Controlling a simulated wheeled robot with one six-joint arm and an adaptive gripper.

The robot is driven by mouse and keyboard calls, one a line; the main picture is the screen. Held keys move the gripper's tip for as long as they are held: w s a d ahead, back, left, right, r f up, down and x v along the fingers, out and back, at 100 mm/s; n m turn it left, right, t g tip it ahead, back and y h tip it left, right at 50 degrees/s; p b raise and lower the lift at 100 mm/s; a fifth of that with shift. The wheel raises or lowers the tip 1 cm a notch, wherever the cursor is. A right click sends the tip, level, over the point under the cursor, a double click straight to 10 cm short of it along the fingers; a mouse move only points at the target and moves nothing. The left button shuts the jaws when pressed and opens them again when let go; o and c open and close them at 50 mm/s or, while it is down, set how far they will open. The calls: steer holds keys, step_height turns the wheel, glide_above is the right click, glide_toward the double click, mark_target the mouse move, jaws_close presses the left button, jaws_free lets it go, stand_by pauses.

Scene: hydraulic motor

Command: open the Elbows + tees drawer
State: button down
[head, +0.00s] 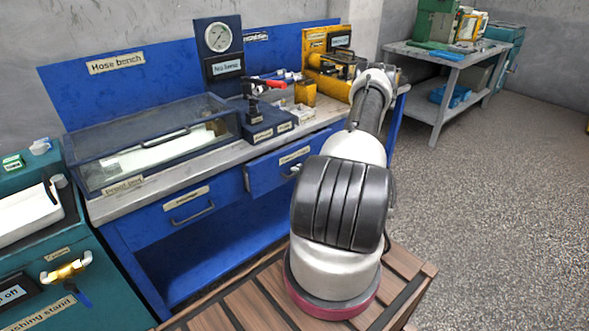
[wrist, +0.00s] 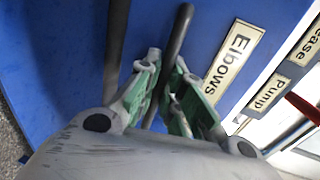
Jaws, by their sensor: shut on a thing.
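The Elbows drawer (wrist: 215,20) has a blue front that fills much of the wrist view, with a label (wrist: 233,62) reading "Elbows"; the rest of the label is cut from view. My gripper (wrist: 168,82) has its green-padded fingers closed around the drawer's dark bar handle (wrist: 180,35). In the head view, the right-hand drawer (head: 265,178) under the bench top stands out a little from the bench front. My arm hides its right part and most of the gripper there.
A second blue drawer (head: 180,213) with its own handle sits to the left. The bench top (head: 225,158) carries a clear-lidded case (head: 150,140) and several fittings. My wooden-slatted base is close in front. Open floor (head: 480,200) lies to the right.

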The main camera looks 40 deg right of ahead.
steer(key=f+v, duration=0.2)
steer(key=v, duration=0.7)
steer(key=s+f+v, duration=0.1)
steer(key=f+v, duration=0.1)
steer(key=v, duration=0.8)
steer(key=shift+s, duration=0.25)
steer(key=c, duration=1.5)
jaws_free()
steer(key=v, duration=1.2)
